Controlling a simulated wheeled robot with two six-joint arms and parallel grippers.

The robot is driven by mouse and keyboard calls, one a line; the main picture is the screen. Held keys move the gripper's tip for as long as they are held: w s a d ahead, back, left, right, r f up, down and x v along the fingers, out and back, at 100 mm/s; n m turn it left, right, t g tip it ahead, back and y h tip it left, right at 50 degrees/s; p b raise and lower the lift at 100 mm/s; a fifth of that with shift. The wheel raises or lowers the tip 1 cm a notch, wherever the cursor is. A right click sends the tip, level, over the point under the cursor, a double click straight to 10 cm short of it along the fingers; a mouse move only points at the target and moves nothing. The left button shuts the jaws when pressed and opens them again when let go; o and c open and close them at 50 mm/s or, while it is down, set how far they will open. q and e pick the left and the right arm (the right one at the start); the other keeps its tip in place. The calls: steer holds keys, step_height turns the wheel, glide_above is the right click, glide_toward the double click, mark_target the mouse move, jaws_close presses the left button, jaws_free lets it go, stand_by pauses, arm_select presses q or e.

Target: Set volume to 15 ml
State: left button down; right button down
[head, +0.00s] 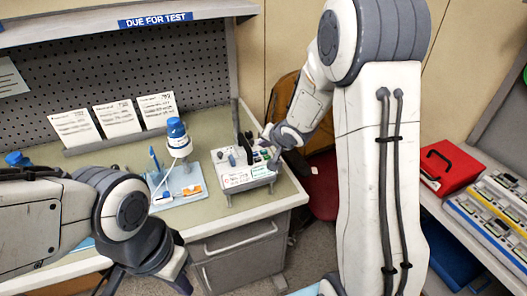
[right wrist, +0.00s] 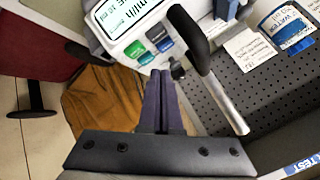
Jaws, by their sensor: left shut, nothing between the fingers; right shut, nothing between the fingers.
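A white infusion pump (head: 262,180) stands near the right end of the bench, with displays and coloured buttons on its face. In the right wrist view the pump (right wrist: 117,50) is at the top, showing a display (right wrist: 127,12) marked ml/h, a green button (right wrist: 135,49), blue buttons and a dark knob (right wrist: 178,71). My right gripper (right wrist: 160,74) is shut and empty, its tips just below the buttons in the picture; contact cannot be told. In the head view it is at the pump's far right side, small and partly hidden. My left gripper (head: 140,278) is low at the front, away from the pump.
A blue-capped bottle (head: 177,138) stands over a blue tray (head: 160,203) left of the pump. Cards (head: 117,117) lean below a pegboard. A black bar-like handle (right wrist: 190,35) rises beside the pump. A red case (head: 448,165) lies on the right shelf.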

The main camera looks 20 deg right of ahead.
mark_target(265, 155)
steer(key=shift+f, duration=0.35)
steer(key=shift+f+b, duration=0.35)
steer(key=shift+f, duration=0.15)
stand_by(0.6)
steer(key=shift+r+p, duration=0.9)
steer(key=shift+p, duration=0.2)
steer(key=shift+r, duration=0.1)
step_height(265, 155, up, 5)
steer(key=p, duration=0.5)
steer(key=shift+p, duration=0.35)
